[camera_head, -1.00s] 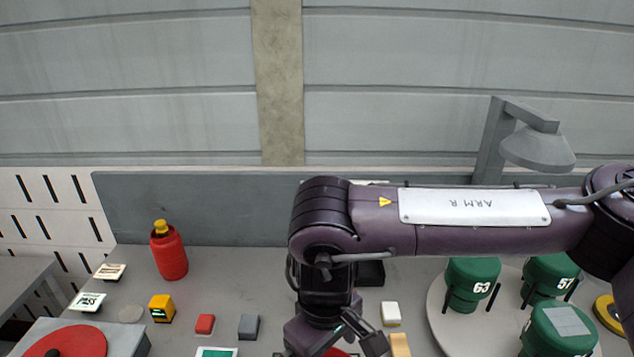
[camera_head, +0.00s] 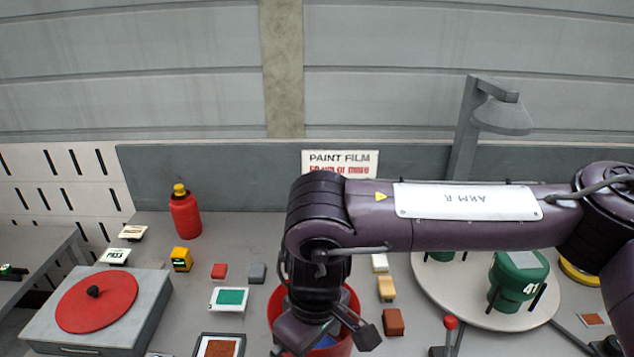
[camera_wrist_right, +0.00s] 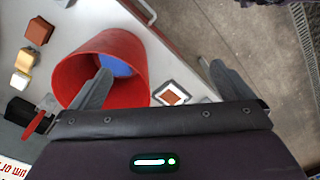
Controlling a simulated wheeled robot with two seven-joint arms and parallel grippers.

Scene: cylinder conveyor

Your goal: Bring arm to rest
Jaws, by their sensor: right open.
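My right arm (camera_head: 465,228) reaches in from the right and bends down at its elbow over the workbench. In the right wrist view one finger overlaps the red bucket (camera_wrist_right: 112,55), and the other is over the floor side. In the head view the bucket (camera_head: 350,300) is partly hidden behind my wrist. Something blue (camera_wrist_right: 113,64) lies inside it. Whether the gripper touches the bucket I cannot tell. My left gripper is not in view.
A pale turntable (camera_head: 455,300) with green cylinders, one marked 41 (camera_head: 518,280), stands right. A grey lamp (camera_head: 500,115) rises behind. A red disc (camera_head: 97,302) on a grey box is at left. A red bottle (camera_head: 186,215) and several small blocks are on the bench.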

